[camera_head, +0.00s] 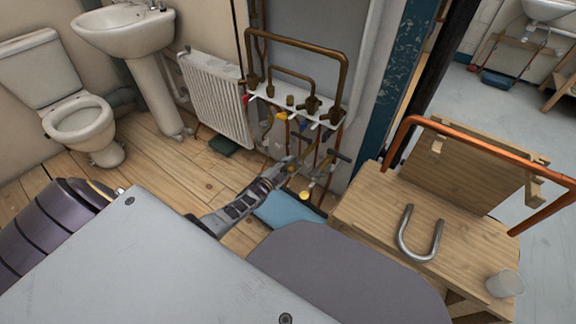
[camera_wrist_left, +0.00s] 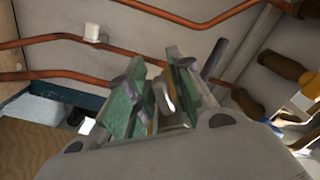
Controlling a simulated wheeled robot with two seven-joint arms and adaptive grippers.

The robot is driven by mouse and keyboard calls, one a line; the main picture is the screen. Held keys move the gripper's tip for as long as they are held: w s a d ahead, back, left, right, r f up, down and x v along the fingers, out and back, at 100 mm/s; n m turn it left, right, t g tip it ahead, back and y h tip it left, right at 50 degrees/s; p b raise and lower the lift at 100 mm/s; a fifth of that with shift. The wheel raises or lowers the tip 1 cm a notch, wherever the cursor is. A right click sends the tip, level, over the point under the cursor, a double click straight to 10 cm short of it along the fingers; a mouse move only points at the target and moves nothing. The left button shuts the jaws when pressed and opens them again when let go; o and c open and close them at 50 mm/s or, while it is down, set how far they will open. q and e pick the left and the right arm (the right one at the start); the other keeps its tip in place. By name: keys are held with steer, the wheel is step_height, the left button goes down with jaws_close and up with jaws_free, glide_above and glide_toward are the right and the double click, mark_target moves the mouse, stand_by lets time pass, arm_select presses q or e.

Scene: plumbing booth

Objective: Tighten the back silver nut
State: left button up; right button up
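My left gripper (camera_head: 300,165) reaches in from the left to the pipework below the white manifold plate (camera_head: 290,100). In the left wrist view its two green-padded fingers (camera_wrist_left: 158,95) stand a short way apart. A small curved silver piece (camera_wrist_left: 167,93) shows between them, close to the right pad. It may be the silver nut, but most of it is hidden, and I cannot tell whether the pads press on it. In the head view the nut is too small to tell from the fittings. I do not see my right gripper.
Copper pipes (camera_wrist_left: 55,75) run across the wall close to the fingers. Brown fittings (camera_wrist_left: 280,65) are at the right. A wooden bench (camera_head: 370,208) with a U-shaped metal pipe (camera_head: 402,240) stands at the right. A radiator (camera_head: 215,100) is left of the pipework.

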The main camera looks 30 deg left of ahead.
arm_select(q)
jaws_close()
